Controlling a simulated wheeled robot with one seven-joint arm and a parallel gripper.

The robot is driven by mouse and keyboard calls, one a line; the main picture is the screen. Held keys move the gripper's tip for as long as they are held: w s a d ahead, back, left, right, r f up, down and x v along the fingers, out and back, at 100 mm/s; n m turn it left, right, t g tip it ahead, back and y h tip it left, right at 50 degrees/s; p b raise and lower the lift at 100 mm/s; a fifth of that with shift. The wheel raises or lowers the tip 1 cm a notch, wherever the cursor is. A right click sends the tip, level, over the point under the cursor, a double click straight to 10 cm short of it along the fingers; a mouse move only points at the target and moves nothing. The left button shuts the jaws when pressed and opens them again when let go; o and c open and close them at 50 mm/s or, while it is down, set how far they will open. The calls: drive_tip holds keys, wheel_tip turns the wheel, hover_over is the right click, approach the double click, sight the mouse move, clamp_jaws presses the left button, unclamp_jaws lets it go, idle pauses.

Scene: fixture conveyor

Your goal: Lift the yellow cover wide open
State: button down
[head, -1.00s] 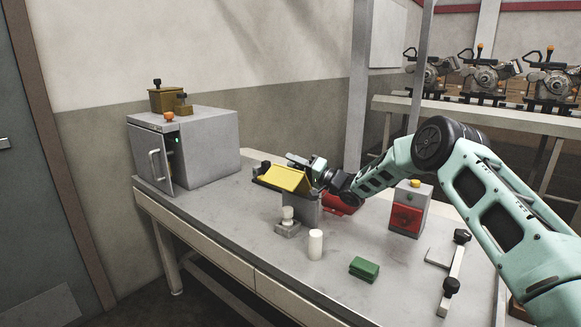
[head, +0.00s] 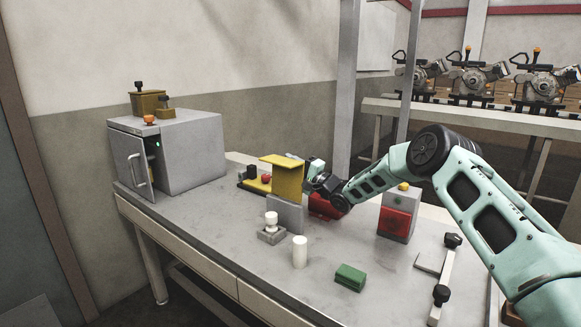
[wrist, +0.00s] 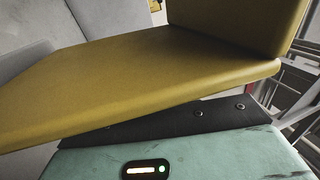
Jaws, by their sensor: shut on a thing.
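The yellow cover (head: 284,180) stands raised, close to upright, on a grey box (head: 288,213) on the table in the head view. A yellow base with a red button (head: 266,179) shows to the left of the cover. My gripper (head: 312,172) is at the cover's right side, shut on it; the fingertips are mostly hidden behind it. In the wrist view the cover (wrist: 130,85) fills the middle as a broad yellow plate with a second yellow face at upper right.
A grey cabinet (head: 185,150) with its door ajar stands at the left. A white cylinder (head: 300,252), a green block (head: 350,277), a white knob on a grey base (head: 271,228) and a red-fronted box (head: 396,215) stand in front and to the right.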

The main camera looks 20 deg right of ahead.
drive_tip(key=shift+d+f, duration=0.25)
drive_tip(key=shift+d, duration=0.05)
drive_tip(key=c, duration=1.1)
unclamp_jaws()
drive_tip(key=shift+w, duration=0.1)
drive_tip(key=shift+o, duration=0.2)
drive_tip(key=b+v, duration=0.1)
drive_tip(key=v, duration=1.6)
drive_tip(key=shift+s, duration=0.2)
drive_tip(key=shift+r, duration=0.1)
